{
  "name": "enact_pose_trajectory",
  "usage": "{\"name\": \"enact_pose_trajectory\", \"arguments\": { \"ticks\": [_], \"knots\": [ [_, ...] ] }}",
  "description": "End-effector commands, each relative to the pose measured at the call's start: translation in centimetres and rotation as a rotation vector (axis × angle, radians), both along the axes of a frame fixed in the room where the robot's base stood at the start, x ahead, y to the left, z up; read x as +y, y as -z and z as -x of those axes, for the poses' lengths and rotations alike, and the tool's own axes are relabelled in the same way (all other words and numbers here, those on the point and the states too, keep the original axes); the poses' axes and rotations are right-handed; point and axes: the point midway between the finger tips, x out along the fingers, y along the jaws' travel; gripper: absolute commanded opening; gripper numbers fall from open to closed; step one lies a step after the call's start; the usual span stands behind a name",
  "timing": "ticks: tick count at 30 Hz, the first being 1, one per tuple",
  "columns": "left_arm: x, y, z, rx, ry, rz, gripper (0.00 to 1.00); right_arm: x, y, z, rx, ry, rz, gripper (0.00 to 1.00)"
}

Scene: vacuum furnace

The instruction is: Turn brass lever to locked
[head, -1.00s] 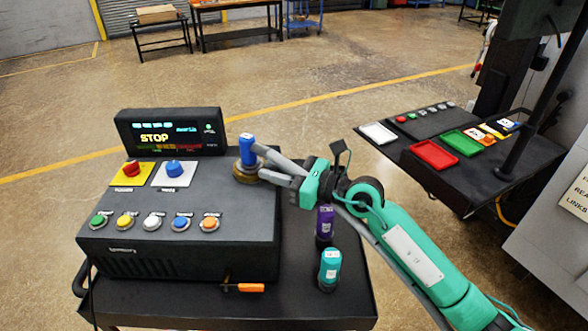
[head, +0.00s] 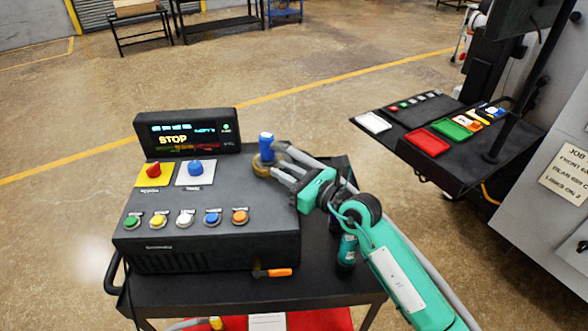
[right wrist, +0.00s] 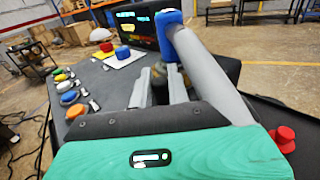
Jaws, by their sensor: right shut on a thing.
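A brass round base (head: 262,167) with an upright blue grip (head: 266,146) stands at the back right corner of the dark console (head: 210,236); I take it for the brass lever. My right gripper (head: 274,162) reaches it from the right, its grey fingers closed at the lever just under the blue top. In the right wrist view the blue grip (right wrist: 168,20) shows beyond the fingers (right wrist: 160,82), which partly hide the dark shaft and base. Any locked mark is not readable. My left gripper is not in view.
The console carries a display reading STOP (head: 187,134), a red knob (head: 152,170), a blue knob (head: 195,167) and a row of coloured buttons. A teal bottle (head: 347,252) stands right of it, close under my arm. An orange-handled tool (head: 274,272) lies in front.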

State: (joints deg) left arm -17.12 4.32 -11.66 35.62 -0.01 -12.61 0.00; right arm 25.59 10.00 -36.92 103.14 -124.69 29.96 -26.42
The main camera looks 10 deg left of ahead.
Motion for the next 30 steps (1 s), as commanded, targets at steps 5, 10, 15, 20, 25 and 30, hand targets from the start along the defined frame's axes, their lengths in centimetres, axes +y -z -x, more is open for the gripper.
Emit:
{"name": "enact_pose_trajectory", "arguments": {
  "ticks": [5,10,15,20,25,30],
  "knots": [
    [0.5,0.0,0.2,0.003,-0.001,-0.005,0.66,0.0,-0.1,0.0,-0.002,0.001,-0.003,0.00],
    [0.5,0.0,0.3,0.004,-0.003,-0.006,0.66,0.0,-0.1,0.0,-0.003,0.002,-0.003,0.25],
    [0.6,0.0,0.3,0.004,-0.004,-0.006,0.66,0.0,-0.1,0.0,-0.002,0.002,-0.003,0.36],
    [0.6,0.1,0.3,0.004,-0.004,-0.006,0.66,-0.1,0.0,0.0,-0.001,0.001,-0.002,0.36],
    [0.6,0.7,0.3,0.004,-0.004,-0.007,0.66,-1.2,0.2,0.6,-0.001,0.003,0.000,0.36],
    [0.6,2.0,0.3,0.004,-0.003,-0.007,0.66,-4.0,0.5,2.4,-0.002,0.003,0.000,0.36]
  ]
}}
